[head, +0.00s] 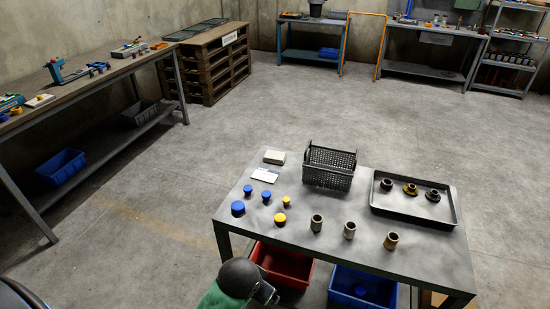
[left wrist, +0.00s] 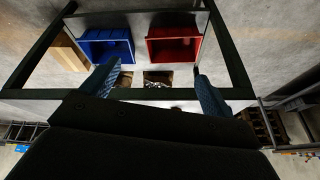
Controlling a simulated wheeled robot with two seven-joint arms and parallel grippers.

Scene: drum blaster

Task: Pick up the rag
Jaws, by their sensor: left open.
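A small folded, off-white pad (head: 274,157), which looks like the rag, lies at the back left of the grey table (head: 335,252). A flat white card with print (head: 264,176) lies just in front of it. My left gripper (head: 268,293) is low at the table's front edge, well short of the pad. In the left wrist view my left gripper (left wrist: 155,68) has its two blue-grey fingers wide apart with nothing held between them. The pad is not seen in that view. My right gripper is not in view.
Blue and yellow caps (head: 238,208), several metal cylinders (head: 349,230), a black mesh basket (head: 330,166) and a dark tray with parts (head: 413,208) stand on the table. Below are a red bin (head: 283,264) and a blue bin (head: 362,288). Open floor lies left of the table.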

